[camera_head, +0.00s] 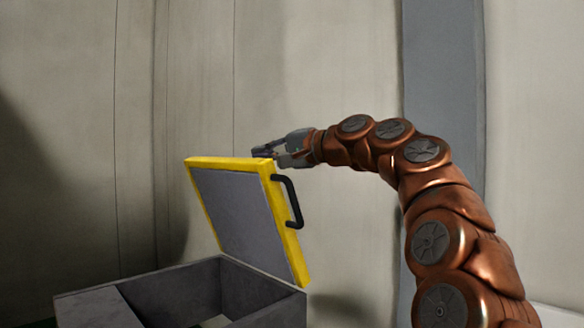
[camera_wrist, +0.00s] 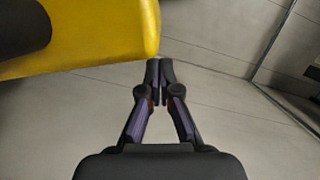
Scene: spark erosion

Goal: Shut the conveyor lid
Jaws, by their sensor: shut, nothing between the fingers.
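The conveyor lid (camera_head: 240,212) is a grey panel with a yellow rim, standing raised and tilted above a grey box (camera_head: 255,292). A black handle (camera_head: 288,202) is on its right yellow edge. My gripper (camera_head: 258,153) is at the lid's top right corner, behind or just above its upper edge; I cannot tell if it touches. In the wrist view the fingers (camera_wrist: 159,68) are shut with nothing between them. The lid's yellow edge (camera_wrist: 100,35) lies just left of the fingertips, with part of the dark handle (camera_wrist: 22,28) at the far left.
The box under the lid is open, and its inside is partly visible. Plain beige wall panels (camera_head: 320,70) stand behind, with a grey vertical post (camera_head: 440,70) behind my arm. The space left of the lid and above it looks free.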

